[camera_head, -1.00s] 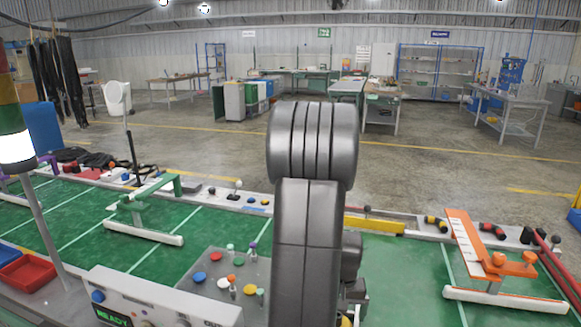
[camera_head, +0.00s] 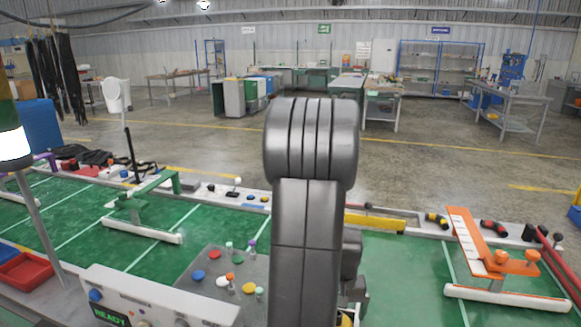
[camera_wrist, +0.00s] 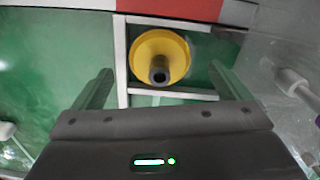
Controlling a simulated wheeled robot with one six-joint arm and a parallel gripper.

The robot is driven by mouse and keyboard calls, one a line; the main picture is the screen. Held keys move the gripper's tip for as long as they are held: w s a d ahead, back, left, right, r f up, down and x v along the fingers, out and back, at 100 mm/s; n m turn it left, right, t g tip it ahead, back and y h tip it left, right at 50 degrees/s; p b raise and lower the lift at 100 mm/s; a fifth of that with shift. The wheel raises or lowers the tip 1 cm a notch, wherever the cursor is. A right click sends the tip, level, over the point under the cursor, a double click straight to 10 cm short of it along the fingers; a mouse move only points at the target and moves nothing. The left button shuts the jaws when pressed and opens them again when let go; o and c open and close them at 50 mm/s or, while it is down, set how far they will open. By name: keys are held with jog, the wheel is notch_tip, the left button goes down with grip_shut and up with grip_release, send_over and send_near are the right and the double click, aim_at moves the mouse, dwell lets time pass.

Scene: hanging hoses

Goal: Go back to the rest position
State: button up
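In the wrist view my gripper (camera_wrist: 160,72) is open, its two fingers wide apart with nothing held between them. Beyond the fingers is a round yellow piece (camera_wrist: 176,46) with a dark upright stub at its middle, inside a pale frame on the green surface. I cannot tell how far below the fingers it lies. In the head view my arm stands upright at the middle, and my gripper is hidden there.
A panel with coloured knobs (camera_head: 213,262) and a white control box (camera_head: 165,300) stand left of my arm. A green bar stand (camera_head: 150,190) is farther left, an orange stand (camera_head: 470,240) at right. Open floor (camera_head: 430,170) lies beyond the table.

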notch_tip(320, 180, up, 12)
jog(key=p, duration=0.1)
notch_tip(320, 180, down, 13)
jog(key=shift+f+b, duration=0.1)
jog(key=shift+b, duration=0.3)
jog(key=shift+s+f, duration=0.75)
jog(key=shift+f, duration=0.25)
jog(key=shift+s+a+r+p, duration=0.1)
jog(key=shift+s+r+p, duration=0.2)
jog(key=shift+r, duration=0.25)
jog(key=shift+w+r+p, duration=0.15)
jog(key=shift+w+p, duration=0.2)
jog(key=shift+p, duration=0.05)
jog(key=r+p, duration=0.1)
jog(key=w+r+p, duration=0.1)
jog(key=r+p, duration=0.3)
jog(key=shift+w+d+r, duration=0.1)
jog(key=shift+w+d, duration=0.15)
jog(key=shift+d, duration=0.05)
jog(key=shift+r, duration=0.4)
jog(key=shift+a, duration=0.1)
